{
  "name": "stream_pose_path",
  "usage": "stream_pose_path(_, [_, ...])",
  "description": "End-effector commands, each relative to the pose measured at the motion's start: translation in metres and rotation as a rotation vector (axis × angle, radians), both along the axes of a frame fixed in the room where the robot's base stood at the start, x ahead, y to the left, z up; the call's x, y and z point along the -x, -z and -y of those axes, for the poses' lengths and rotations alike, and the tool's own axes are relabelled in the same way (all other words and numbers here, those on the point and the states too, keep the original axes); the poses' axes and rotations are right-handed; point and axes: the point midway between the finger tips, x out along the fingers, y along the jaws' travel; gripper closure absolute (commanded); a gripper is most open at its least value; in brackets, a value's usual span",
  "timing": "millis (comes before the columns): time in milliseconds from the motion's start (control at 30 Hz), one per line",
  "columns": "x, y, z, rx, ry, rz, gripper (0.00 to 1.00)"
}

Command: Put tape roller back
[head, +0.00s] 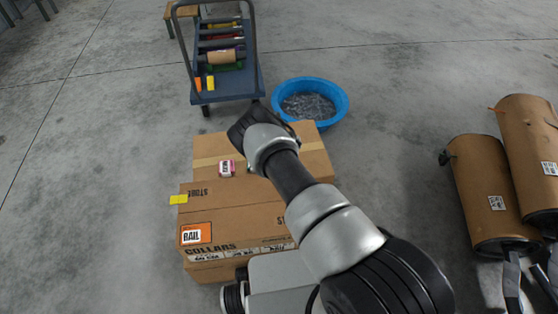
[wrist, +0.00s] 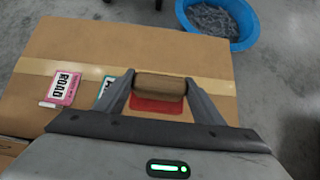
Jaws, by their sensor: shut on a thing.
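My gripper (wrist: 160,88) is shut on a brown roll, which I take to be the tape roller (wrist: 161,86). The roll lies crosswise between the two grey fingertips, with a flat red patch just below it; I cannot tell whether that patch belongs to the roller or to the box. In the head view my gripper (head: 243,122) is above the back cardboard box (head: 208,150), and it hides the roller there. I cannot tell whether the roller touches the box.
A pink-and-white ROAD item (wrist: 62,88) lies on the box, beside a partly hidden teal one (wrist: 104,92). A front carton (head: 235,225) bears a yellow tag. Behind are a blue trolley (head: 228,88) with rolls and a blue tub (head: 337,105). Brown cylinders (head: 485,190) stand right.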

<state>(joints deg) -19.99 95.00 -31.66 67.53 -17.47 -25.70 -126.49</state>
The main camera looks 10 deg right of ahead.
Motion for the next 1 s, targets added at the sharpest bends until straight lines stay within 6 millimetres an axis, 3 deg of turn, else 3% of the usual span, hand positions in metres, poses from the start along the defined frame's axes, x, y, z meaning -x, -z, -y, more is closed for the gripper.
stream_pose_path(100, [0.000, 0.023, 0.000, -0.002, 0.001, 0.001, 0.70])
stream_pose_path(300, [-0.001, 0.037, 0.000, -0.001, 0.001, 0.002, 0.70])
stream_pose_path(500, [0.000, 0.066, 0.000, -0.002, 0.001, 0.001, 0.70])
stream_pose_path(900, [-0.001, 0.070, 0.000, 0.001, -0.001, 0.002, 0.70])
stream_pose_path(933, [0.000, 0.071, 0.000, 0.000, 0.000, 0.001, 0.36])
stream_pose_path(1000, [-0.001, 0.070, 0.000, 0.000, 0.000, 0.001, 0.24])
